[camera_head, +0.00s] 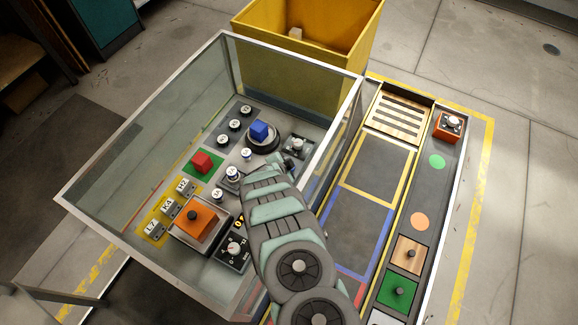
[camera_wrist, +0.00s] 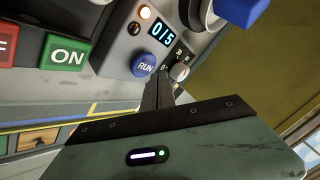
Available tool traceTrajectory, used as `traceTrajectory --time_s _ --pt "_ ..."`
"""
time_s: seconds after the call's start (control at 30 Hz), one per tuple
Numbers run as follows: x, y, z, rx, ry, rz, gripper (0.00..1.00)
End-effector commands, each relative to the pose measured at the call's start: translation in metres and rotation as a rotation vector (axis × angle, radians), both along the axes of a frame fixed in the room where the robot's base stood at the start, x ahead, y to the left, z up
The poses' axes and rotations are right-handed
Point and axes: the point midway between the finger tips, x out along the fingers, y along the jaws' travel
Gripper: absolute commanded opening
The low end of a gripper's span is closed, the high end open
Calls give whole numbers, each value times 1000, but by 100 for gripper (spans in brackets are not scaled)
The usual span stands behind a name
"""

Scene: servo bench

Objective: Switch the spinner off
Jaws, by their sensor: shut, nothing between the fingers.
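The spinner (camera_head: 262,142) is a round dark turntable with a blue cube (camera_head: 258,131) on it, inside the glass-walled bench. The cube also shows at the top of the wrist view (camera_wrist: 242,8). A control box (camera_wrist: 120,45) there carries a 0/5 display, a lit amber lamp, a blue RUN button (camera_wrist: 145,65) and a small dial (camera_wrist: 181,72) with marks around it. My gripper (camera_wrist: 160,80) is shut and empty, its tips close to the RUN button and the dial. Contact cannot be told. In the head view my arm hides much of the gripper.
Glass walls (camera_head: 300,92) ring the bench. A red block (camera_head: 202,162), an orange box (camera_head: 195,217) with a black knob and several dials stand inside. A red label and a green ON label (camera_wrist: 66,53) show at left. A yellow bin (camera_head: 345,50) stands behind.

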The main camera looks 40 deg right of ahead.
Motion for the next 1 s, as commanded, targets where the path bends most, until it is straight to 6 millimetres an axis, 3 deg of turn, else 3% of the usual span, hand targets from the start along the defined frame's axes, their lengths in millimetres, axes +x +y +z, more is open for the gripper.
traceTrajectory --time_s 1.0 --pt "0 0 -9 0 0 0 0"
